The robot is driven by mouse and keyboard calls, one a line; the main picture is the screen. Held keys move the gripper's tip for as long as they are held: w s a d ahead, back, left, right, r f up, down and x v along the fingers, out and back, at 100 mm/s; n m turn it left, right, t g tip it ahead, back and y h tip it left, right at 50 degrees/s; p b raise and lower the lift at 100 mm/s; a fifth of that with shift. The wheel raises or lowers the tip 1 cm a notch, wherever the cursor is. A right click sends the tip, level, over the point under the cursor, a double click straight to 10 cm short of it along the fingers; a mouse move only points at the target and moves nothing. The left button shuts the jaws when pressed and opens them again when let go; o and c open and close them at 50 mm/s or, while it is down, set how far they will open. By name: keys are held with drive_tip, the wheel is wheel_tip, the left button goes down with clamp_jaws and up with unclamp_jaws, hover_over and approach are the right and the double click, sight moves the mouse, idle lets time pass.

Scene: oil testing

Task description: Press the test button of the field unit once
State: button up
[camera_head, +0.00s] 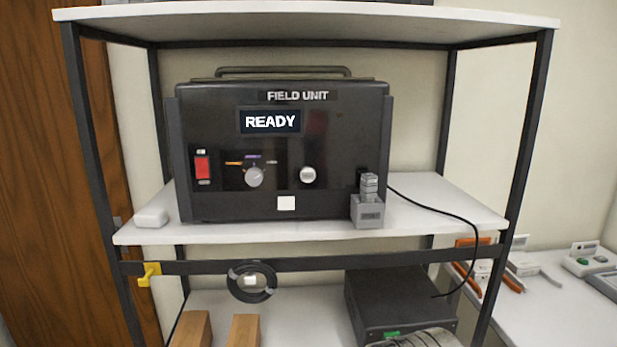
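The field unit (340,150) is a black box with a top handle, standing on the middle shelf of a rack. Its display (270,120) reads READY. Its front has a red rocker switch (202,166) at the left, a grey rotary knob (254,177) with coloured marks above it, and a round silver button or knob (308,174) to the right. A blank white square (286,203) sits below. No readable label says which control is the test button. My gripper is not in view.
A small grey holder (367,213) with a stacked grey piece stands before the unit's lower right corner. A black cable (440,216) hangs over the shelf edge. A white object (151,217) lies left. The rack posts (520,150) flank the unit. A side table (560,310) stands right.

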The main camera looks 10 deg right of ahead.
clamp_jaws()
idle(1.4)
